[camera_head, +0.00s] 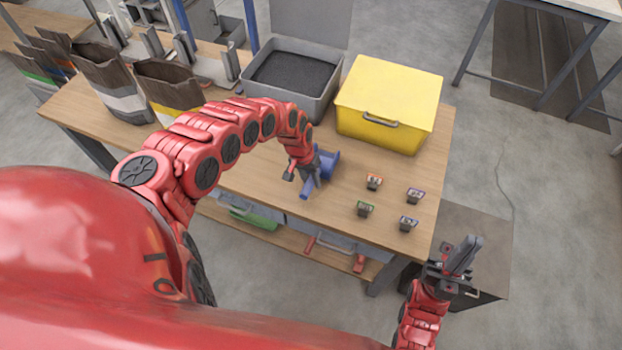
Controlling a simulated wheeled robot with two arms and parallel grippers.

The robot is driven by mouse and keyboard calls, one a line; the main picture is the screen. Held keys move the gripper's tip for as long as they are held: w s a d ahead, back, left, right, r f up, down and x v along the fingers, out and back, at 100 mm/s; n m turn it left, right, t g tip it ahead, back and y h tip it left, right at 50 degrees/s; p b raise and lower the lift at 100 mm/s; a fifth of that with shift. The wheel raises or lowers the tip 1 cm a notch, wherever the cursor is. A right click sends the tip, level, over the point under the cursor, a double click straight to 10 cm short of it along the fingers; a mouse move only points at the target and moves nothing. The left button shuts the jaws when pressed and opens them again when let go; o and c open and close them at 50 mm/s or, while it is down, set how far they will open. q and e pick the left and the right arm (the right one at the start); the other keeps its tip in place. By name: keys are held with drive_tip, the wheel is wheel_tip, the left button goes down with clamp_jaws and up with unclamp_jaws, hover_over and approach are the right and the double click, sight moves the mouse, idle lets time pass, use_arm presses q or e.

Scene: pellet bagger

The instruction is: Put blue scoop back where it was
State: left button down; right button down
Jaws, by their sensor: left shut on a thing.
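The blue scoop (328,163) is at the table's middle, in front of the grey bin and the yellow box. My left gripper (312,180) is shut on the blue scoop, and its fingers hide part of it. I cannot tell whether the scoop touches the table. My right gripper (465,258) is off the table's right front side, apart from everything on the table; I cannot tell its opening.
A grey bin (335,108) of dark pellets and a yellow box (390,95) stand behind the scoop. Several small labelled blocks (374,182) sit to its right. Open bags (168,90) stand at the left. The table (265,190) is bare around the scoop's front.

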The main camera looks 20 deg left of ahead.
use_arm(q)
drive_tip(key=c, duration=0.6)
unclamp_jaws()
drive_tip(key=shift+f, duration=0.1)
